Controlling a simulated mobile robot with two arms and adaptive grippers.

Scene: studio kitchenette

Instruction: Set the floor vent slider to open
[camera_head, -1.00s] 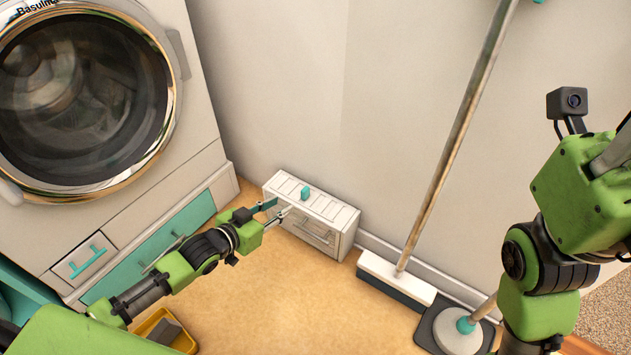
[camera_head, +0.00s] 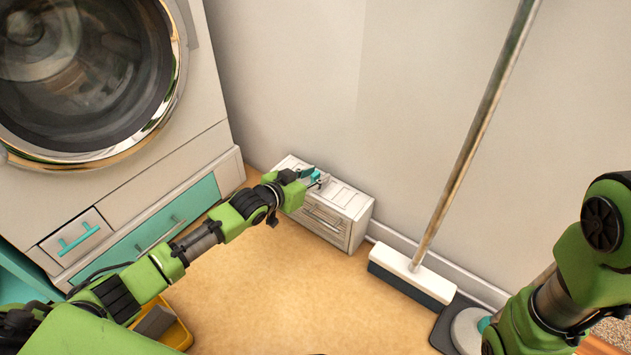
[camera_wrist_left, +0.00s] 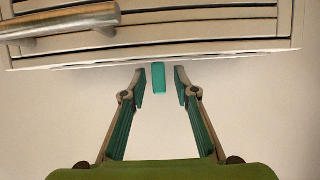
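The floor vent (camera_head: 352,203) is a low white slatted box against the wall; its slats also show in the wrist view (camera_wrist_left: 220,30). Its slider is a small teal knob (camera_wrist_left: 158,78) at the vent's edge in the wrist view. My left gripper (camera_head: 319,180) is over the vent's top in the head view and largely covers the knob there. In the wrist view the left gripper (camera_wrist_left: 160,84) is open, one finger on each side of the knob, with a narrow gap on both sides. My right arm shows at the right, but its gripper is out of view.
A washing machine (camera_head: 150,185) with teal drawers stands left of the vent. A broom (camera_head: 412,275) leans on the wall to the right, near a round-based object (camera_head: 466,330). A yellow bin (camera_head: 176,335) is at lower left. The floor before the vent is clear.

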